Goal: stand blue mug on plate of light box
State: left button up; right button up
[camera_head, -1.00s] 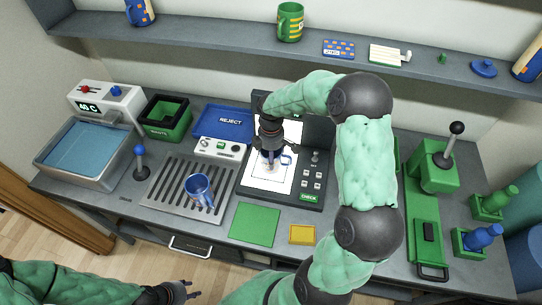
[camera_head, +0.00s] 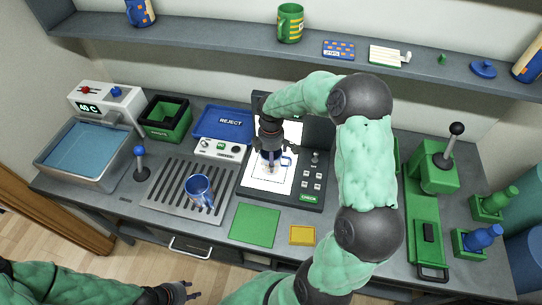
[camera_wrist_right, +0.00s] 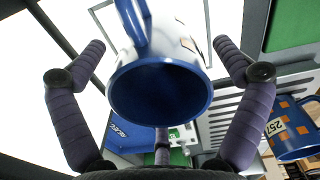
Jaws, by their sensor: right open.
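A blue mug (camera_head: 287,161) is at the lit white plate (camera_head: 259,183) of the light box (camera_head: 309,197), mostly hidden by my right gripper (camera_head: 270,160). The right wrist view shows this mug (camera_wrist_right: 160,96) with its dark blue mouth facing the camera, a blue handle and a bright side. My right gripper (camera_wrist_right: 163,80) is open, its fingers on either side of the mug with gaps. Whether the base rests flat on the plate is hidden. My left gripper (camera_head: 188,291) is open and empty, low in front of the counter.
A second blue mug (camera_head: 199,188) stands on the slatted drain grate (camera_head: 162,200); it shows orange checks in the right wrist view (camera_wrist_right: 293,130). A blue reject tray (camera_head: 225,121) lies behind. A green mat (camera_head: 254,226) and a yellow pad (camera_head: 302,235) lie in front of the light box.

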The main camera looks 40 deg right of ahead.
notch_tip(320, 180, up, 12)
jog(key=p, duration=0.2)
jog(key=shift+f, duration=0.1)
